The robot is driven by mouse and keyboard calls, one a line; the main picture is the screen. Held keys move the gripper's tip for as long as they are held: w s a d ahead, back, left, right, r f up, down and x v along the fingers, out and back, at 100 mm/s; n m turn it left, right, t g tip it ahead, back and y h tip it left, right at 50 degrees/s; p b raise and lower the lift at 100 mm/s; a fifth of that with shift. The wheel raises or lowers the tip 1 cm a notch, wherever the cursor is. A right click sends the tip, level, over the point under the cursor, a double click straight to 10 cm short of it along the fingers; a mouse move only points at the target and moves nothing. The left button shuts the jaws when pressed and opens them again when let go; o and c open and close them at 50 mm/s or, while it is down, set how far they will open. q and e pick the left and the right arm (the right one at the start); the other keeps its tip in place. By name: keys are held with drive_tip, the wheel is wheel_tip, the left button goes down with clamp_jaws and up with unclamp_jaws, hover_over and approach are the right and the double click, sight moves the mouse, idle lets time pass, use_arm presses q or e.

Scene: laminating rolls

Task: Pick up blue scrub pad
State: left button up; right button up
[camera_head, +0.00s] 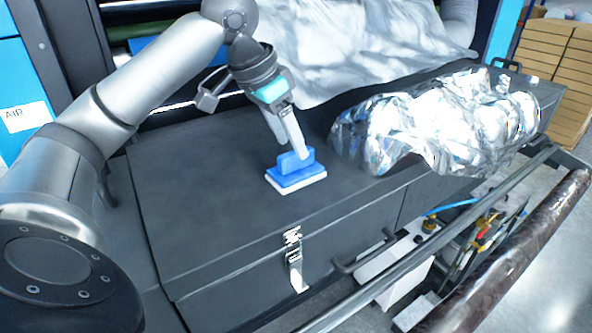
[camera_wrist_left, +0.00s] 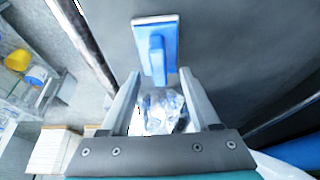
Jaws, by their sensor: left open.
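The blue scrub pad (camera_head: 296,172) lies flat on the dark box lid, white side down, with a raised blue handle on top. It also shows in the left wrist view (camera_wrist_left: 157,50), near the top middle, ahead of the fingertips. My left gripper (camera_head: 296,150) is over the pad, pointing down at its handle. In the left wrist view the left gripper (camera_wrist_left: 157,86) has its two fingers apart with nothing held between them. I cannot tell whether a fingertip touches the handle. My right gripper is not seen.
The dark box lid (camera_head: 210,190) is clear around the pad. Crumpled silver film (camera_head: 440,125) lies to the right, and a silvery sheet (camera_head: 350,45) hangs behind. A metal rail (camera_head: 440,235) and a long roll (camera_head: 520,255) run along the front right. A latch (camera_head: 294,262) is on the box front.

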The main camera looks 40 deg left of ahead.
sight(296, 165)
use_arm(q)
drive_tip(key=x, duration=0.4)
clamp_jaws()
idle(0.4)
